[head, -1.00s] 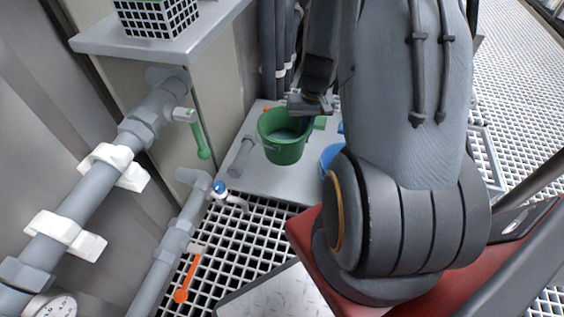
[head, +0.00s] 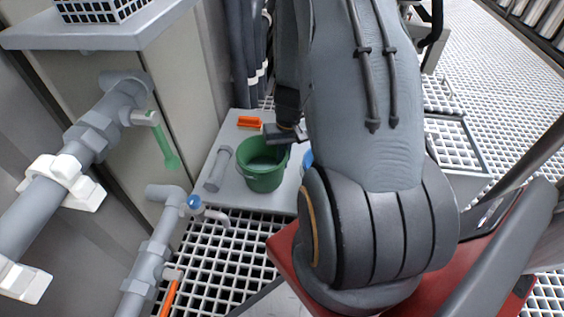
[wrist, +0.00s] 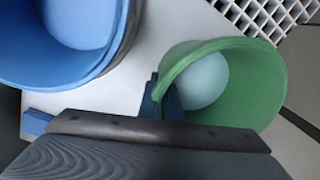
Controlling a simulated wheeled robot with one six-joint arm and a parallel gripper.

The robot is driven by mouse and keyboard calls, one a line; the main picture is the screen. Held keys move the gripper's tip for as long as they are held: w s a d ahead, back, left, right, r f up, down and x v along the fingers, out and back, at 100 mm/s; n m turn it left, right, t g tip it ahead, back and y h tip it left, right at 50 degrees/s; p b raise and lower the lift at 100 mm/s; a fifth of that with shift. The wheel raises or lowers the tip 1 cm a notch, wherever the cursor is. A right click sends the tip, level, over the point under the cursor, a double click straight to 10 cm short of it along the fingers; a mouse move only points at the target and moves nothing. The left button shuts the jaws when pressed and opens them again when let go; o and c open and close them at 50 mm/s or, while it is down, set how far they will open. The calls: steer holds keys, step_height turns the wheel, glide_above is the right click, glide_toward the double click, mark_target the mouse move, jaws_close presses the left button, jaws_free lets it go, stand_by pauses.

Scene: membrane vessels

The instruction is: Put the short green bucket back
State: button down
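The short green bucket (head: 262,178) is at the grey platform, right of a grey cylinder, looking nearly upright. I cannot tell whether its base touches the platform. My gripper (head: 284,136) is at its right rim. In the wrist view the green bucket (wrist: 262,85) shows its open mouth and a pale round bottom. There my gripper (wrist: 163,98) has dark fingertips on both sides of the near rim and appears shut on it. A blue bucket (wrist: 30,72) stands to the left in the wrist view; in the head view my arm mostly hides it.
The grey platform (head: 232,140) also holds an orange block (head: 249,122) and the grey cylinder (head: 217,168). Pipes with a green lever (head: 165,145) and a blue-capped tap (head: 195,202) stand at left. Grating lies in front.

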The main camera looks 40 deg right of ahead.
steer(key=shift+f, duration=0.1)
steer(key=c, duration=2)
jaws_free()
steer(key=r+p, duration=0.2)
steer(key=r, duration=0.2)
steer(key=r+p, duration=0.2)
steer(key=r, duration=0.2)
steer(key=d+r+p, duration=0.1)
steer(key=r+p, duration=0.1)
steer(key=r, duration=0.2)
steer(key=shift+s+r+p, duration=0.15)
steer(key=shift+s+p, duration=0.05)
steer(key=shift+p, duration=0.15)
